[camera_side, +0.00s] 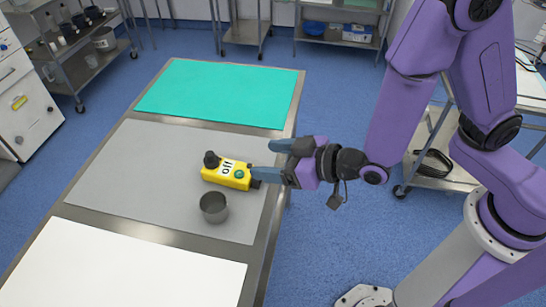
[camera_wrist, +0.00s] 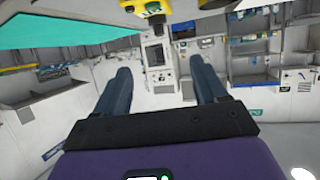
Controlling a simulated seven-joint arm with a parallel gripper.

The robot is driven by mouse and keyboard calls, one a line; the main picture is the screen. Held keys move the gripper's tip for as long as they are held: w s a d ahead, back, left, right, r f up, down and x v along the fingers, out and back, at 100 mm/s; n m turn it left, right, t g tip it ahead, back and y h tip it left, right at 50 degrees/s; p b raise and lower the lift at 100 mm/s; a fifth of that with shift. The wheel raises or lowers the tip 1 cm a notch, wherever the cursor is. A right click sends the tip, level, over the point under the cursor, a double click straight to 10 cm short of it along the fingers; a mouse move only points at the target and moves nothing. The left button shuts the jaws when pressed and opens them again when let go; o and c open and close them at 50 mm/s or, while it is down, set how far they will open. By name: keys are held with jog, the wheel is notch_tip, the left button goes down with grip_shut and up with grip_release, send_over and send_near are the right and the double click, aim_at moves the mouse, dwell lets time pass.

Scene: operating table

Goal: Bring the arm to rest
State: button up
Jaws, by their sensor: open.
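My gripper (camera_side: 276,161) is open and empty in the side view, at the right edge of the table and level with the yellow box. In the wrist view its two fingers (camera_wrist: 159,88) stand apart with nothing between them. The yellow control box (camera_side: 227,173) lies on the grey mat, with a black knob, a green button and an "off" label. Its right end is close to the lower finger; I cannot tell if they touch. In the wrist view a yellow part (camera_wrist: 152,8) shows at the top edge.
A dark metal cup (camera_side: 214,208) stands on the grey mat (camera_side: 150,165) in front of the box. A green mat (camera_side: 220,92) lies at the table's far end and a white mat (camera_side: 120,270) at the near end. Carts and shelves (camera_side: 75,50) stand around; blue floor is free right of the table.

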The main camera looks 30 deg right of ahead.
dwell(0.4)
jog(key=s+d+r+n+g+h, duration=0.1)
jog(key=s+d+n+g, duration=0.1)
jog(key=s+d+g, duration=0.3)
jog(key=s+d+r+n+g+h, duration=0.1)
jog(key=s+d+r+n+g, duration=0.2)
jog(key=s, duration=0.4)
jog(key=s+d+r+g+h, duration=0.1)
jog(key=s+d+h, duration=0.1)
jog(key=d, duration=0.6)
jog(key=s+d+r+n+g+h, duration=0.1)
jog(key=s+d+r+g+h, duration=0.1)
jog(key=s+d, duration=0.3)
jog(key=d, duration=0.3)
jog(key=shift+r+h, duration=0.3)
